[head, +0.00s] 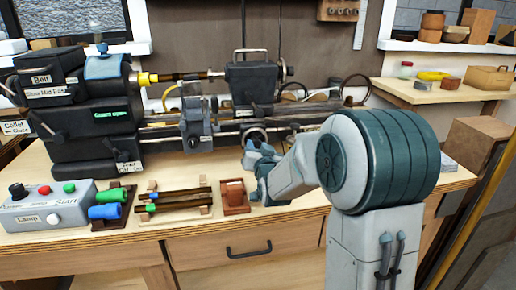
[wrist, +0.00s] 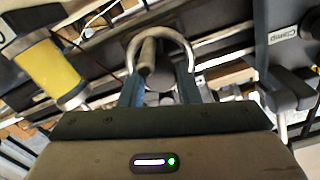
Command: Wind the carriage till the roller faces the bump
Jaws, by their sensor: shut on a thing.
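The handwheel (wrist: 189,57) is a pale metal ring ahead of my gripper in the wrist view; it also shows small at the lathe's front in the head view (head: 254,130). A stubby grip (wrist: 147,57) stands out inside the ring. My gripper (wrist: 159,92) has its two fingers on either side of this grip and is shut on it; its blue-grey end shows in the head view (head: 259,150). The grey carriage (head: 195,122) sits on the lathe bed left of the wheel. A dark bar (head: 190,76) runs from a yellow collar (head: 148,78). I cannot make out the roller or bump.
A control box (head: 45,205) with colored buttons, a rack of rods (head: 175,203) and a small brown stand (head: 235,196) occupy the bench front. A black tailstock-like block (head: 252,80) stands on the bed. A "Clamp" label (wrist: 284,34) marks a dark part at the right.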

